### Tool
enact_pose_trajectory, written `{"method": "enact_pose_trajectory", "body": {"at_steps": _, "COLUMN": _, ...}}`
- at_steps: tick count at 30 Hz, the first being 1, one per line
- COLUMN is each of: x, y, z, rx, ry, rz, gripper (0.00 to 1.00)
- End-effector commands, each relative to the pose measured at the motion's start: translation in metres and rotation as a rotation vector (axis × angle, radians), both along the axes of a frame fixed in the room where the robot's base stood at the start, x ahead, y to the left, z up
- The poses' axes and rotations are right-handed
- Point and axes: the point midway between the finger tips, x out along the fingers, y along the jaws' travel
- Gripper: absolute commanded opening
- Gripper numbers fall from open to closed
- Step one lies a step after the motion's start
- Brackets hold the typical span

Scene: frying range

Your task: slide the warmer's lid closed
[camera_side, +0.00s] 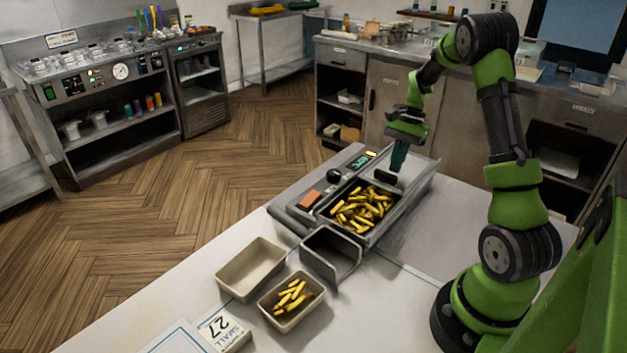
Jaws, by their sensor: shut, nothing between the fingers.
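The warmer (305,194) is a grey metal unit on the white table, with a control panel along its left side. Its well is open at the near end and holds many yellow fries (362,209). The lid (420,171) is a flat metal plate at the well's far end, with a dark handle (385,177) near its front edge. My gripper (398,160) points down over the lid, its fingers shut and empty, just behind the handle. I cannot tell whether the fingertips touch the handle or the lid.
An empty beige tray (222,284) and a beige tray with some fries (274,312) stand on the near table, by a "SMALL 27" card (222,331). The table right of the warmer is clear up to my base.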

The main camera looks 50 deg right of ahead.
Motion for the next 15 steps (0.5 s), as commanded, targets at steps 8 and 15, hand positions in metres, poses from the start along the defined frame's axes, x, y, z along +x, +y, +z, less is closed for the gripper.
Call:
{"method": "enact_pose_trajectory", "body": {"at_steps": 8, "x": 0.0, "y": 0.0, "z": 0.0, "rx": 0.0, "ry": 0.0, "rz": 0.0, "gripper": 0.0}}
{"method": "enact_pose_trajectory", "body": {"at_steps": 15, "x": 0.0, "y": 0.016, "z": 0.001, "rx": 0.001, "ry": -0.001, "rz": 0.003, "gripper": 0.0}}
